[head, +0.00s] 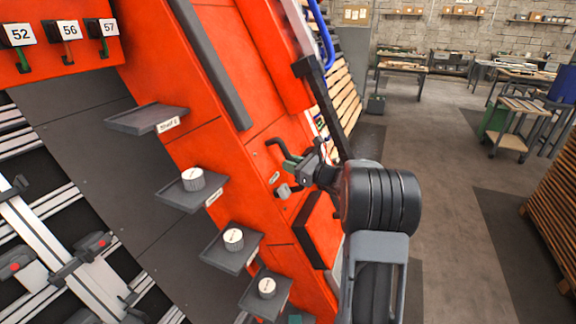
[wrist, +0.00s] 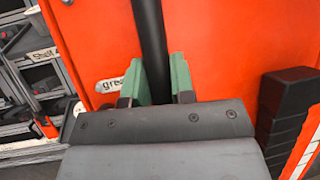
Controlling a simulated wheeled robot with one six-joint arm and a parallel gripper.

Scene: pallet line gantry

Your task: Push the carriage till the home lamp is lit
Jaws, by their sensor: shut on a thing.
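My gripper (head: 291,168) is at the orange panel (head: 262,150), its green fingers closed around a black bar-like handle (head: 275,147). In the wrist view the black bar (wrist: 149,35) runs down between the two green fingers (wrist: 162,82). A label beginning "gre" (wrist: 107,86) is on the panel beside the left finger and is partly hidden. In the head view, white rails with grey fittings (head: 65,270) lie at the lower left; I cannot tell whether these include the carriage. I cannot make out a home lamp in either view.
Small grey shelves (head: 148,118) jut from the panel, several holding white-topped knobs (head: 193,179). Tags 52, 56 and 57 (head: 68,30) hang above green and red hooks. A black block (wrist: 287,100) is at the right. Open floor (head: 440,130) lies right, with a wooden stack (head: 555,215).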

